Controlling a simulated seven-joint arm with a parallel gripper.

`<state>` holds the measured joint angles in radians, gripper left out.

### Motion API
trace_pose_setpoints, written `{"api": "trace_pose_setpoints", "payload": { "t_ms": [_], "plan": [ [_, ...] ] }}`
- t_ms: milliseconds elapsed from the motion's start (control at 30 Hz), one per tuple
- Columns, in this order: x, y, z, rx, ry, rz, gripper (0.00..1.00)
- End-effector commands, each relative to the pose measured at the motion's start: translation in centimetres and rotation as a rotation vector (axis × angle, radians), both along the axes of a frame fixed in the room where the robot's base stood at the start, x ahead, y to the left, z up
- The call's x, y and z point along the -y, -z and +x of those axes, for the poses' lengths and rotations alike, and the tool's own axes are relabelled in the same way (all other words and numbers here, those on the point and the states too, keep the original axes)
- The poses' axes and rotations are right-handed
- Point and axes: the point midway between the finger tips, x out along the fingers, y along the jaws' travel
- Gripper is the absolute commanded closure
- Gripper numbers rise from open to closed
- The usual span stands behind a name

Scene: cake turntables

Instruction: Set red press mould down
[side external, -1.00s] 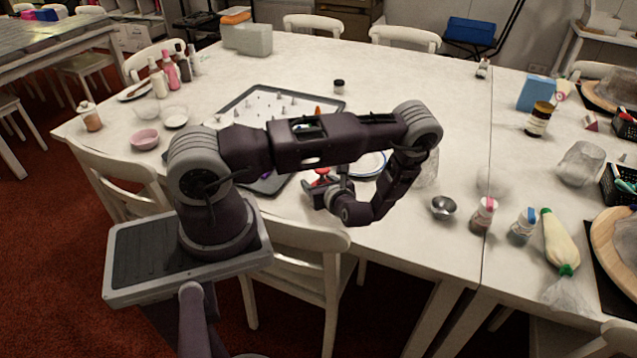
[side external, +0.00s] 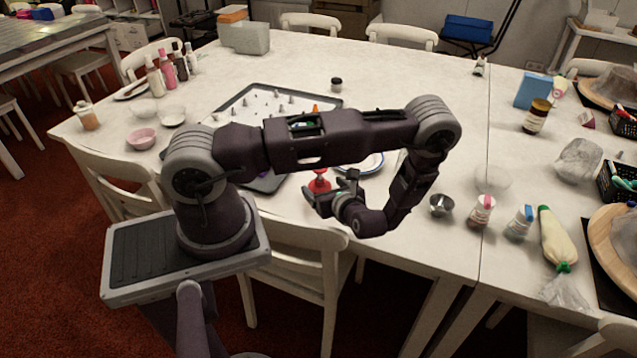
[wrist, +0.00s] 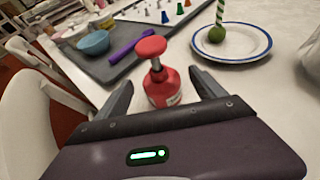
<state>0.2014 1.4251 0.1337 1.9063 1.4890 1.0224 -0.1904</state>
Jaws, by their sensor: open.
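The red press mould (wrist: 162,88) stands upright on the white table in the wrist view, its round red knob on a metal stem above a red body. My gripper (wrist: 162,92) is open, with one finger on each side of the mould and a gap to each. In the side external view the red mould (side external: 319,184) shows just beyond my gripper (side external: 326,197), near the table's front edge. The lowest part of the mould is partly hidden by my gripper's body in the wrist view.
A dark tray (wrist: 110,65) with a purple tool (wrist: 132,45) and a blue bowl (wrist: 93,42) lies beyond, to the left. A blue-rimmed plate (wrist: 258,45) holding a green ball and striped stick is at right. A metal bowl (side external: 441,205) stands to the right of my arm.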

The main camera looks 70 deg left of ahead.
Motion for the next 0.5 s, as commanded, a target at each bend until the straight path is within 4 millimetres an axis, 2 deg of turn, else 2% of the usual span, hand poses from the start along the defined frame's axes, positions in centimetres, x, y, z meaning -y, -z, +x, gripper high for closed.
{"api": "trace_pose_setpoints", "payload": {
  "t_ms": [167,267,333,500],
  "plan": [
    [1.4,-1.9,0.3,0.045,-0.043,-0.011,0.21],
    [2.5,-5.9,0.6,0.164,-0.163,-0.05,0.21],
    [3.8,-9.5,0.2,0.277,-0.283,-0.101,0.21],
    [7.9,-18.0,-2.1,0.57,-0.59,-0.291,0.21]
  ]
}}
